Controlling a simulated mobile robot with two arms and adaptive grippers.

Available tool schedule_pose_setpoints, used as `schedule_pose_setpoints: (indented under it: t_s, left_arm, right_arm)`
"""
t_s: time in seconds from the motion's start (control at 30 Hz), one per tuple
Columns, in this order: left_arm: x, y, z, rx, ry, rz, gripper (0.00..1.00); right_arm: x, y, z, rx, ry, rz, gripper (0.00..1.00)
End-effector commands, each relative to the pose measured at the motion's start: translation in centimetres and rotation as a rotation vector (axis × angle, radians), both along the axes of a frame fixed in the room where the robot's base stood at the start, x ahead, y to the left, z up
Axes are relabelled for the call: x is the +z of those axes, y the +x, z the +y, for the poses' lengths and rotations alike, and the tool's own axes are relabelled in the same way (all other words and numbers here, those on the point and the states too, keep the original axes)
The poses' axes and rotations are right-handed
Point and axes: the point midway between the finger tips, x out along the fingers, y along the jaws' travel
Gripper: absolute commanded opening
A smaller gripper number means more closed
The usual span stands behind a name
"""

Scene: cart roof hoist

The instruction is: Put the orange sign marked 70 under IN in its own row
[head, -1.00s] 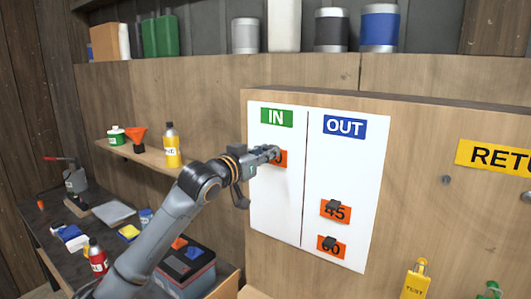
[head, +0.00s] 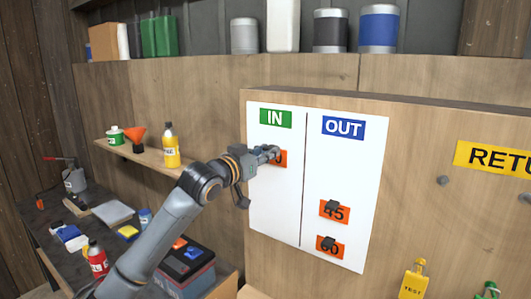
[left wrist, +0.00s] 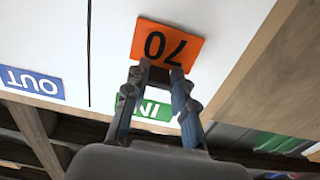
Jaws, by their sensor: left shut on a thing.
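The orange sign marked 70 (left wrist: 168,42) is at the white board (head: 276,208), in the IN column on the left. In the head view only its right part (head: 283,159) shows beside my gripper. My left gripper (head: 270,155) is at the sign, and in the left wrist view its fingers (left wrist: 162,75) close at the sign's edge. The green IN label (head: 276,118) is above it. The blue OUT label (head: 344,128) heads the right column. Orange signs 45 (head: 335,212) and 60 (head: 331,250) hang lower under OUT. My right gripper is not in view.
A shelf (head: 150,156) with a yellow bottle (head: 171,150) and orange funnel (head: 135,138) is left of the board. A cluttered bench (head: 60,220) lies below. A yellow RETU... sign (head: 492,157) and pegs are to the right.

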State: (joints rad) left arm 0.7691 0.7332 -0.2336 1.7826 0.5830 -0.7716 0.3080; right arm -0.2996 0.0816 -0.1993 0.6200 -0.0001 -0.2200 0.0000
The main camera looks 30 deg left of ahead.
Motion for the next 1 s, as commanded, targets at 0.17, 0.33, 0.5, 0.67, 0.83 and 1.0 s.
schedule_pose_setpoints:
  t_s: [0.17, 0.33, 0.5, 0.67, 0.83, 1.0]
  left_arm:
    - [0.04, 0.01, 0.01, 0.0, 0.0, 0.0, 0.0]
    - [0.07, 0.05, 0.0, 0.0, 0.0, 0.0, 0.0]
    - [0.07, 0.11, 0.0, 0.0, 0.0, 0.0, 0.0]
    - [0.05, 0.14, 0.01, 0.001, 0.0, -0.001, 0.0]
    - [0.07, 0.14, 0.01, 0.001, 0.0, -0.001, 0.0]
    - [0.09, 0.14, 0.01, 0.001, 0.0, -0.002, 0.27]
  right_arm:
    - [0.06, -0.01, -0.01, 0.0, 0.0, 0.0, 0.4]
    - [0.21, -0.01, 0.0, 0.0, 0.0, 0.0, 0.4]
    - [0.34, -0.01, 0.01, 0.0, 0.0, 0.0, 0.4]
    - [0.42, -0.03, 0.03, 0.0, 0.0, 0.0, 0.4]
    - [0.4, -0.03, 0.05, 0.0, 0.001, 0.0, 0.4]
    - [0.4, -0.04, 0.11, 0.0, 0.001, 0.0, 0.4]
